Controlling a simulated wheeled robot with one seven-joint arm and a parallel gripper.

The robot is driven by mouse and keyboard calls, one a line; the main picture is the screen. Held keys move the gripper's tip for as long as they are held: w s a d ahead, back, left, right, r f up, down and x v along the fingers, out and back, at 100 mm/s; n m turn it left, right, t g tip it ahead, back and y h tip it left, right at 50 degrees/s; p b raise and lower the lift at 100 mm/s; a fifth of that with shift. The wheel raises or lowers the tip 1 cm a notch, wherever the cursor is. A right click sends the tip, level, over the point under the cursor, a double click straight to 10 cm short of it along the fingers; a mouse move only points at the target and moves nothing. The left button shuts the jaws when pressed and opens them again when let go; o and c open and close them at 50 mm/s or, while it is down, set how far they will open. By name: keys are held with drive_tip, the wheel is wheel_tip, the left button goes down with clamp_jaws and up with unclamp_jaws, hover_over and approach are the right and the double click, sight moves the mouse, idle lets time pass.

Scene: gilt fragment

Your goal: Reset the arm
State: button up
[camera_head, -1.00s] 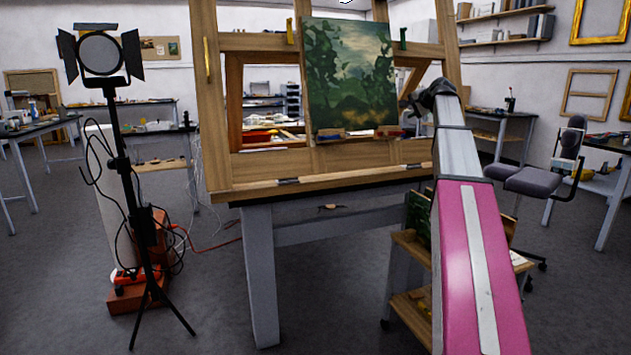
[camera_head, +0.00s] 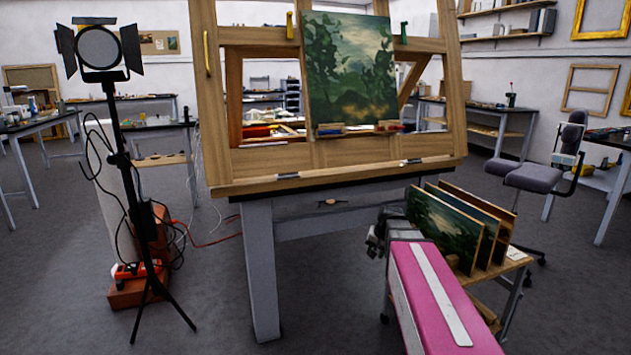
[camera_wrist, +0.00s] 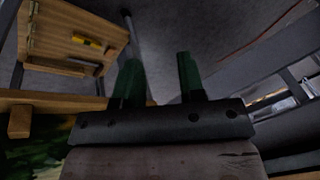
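My arm (camera_head: 435,290) is the pink and grey link at the lower right of the head view. It is lowered in front of the small wooden cart (camera_head: 515,268). My gripper shows in the wrist view (camera_wrist: 159,72) as two dark green fingers set apart, with only floor visible between them. The gripper is open and empty. In the head view only dark parts of the arm's end show, left of the cart's paintings, and the fingers cannot be made out.
A big wooden easel (camera_head: 330,180) holds a green landscape painting (camera_head: 350,70). Several panels (camera_head: 445,228) stand upright on the cart, close to my arm. A lamp stand (camera_head: 120,160) with loose cables is at left. A chair (camera_head: 540,178) is at right. Floor between lamp and easel is partly clear.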

drive_tip(key=s+a+f+n+g+h, duration=0.1)
drive_tip(key=s+f, duration=0.4)
drive_tip(key=s, duration=0.3)
drive_tip(key=s+a+f+n+g, duration=0.1)
drive_tip(key=s+f+n+g, duration=0.1)
drive_tip(key=s+f, duration=0.4)
drive_tip(key=s, duration=0.3)
drive_tip(key=shift+a+f+n+h, duration=0.3)
drive_tip(key=shift+a+h, duration=0.1)
idle(1.1)
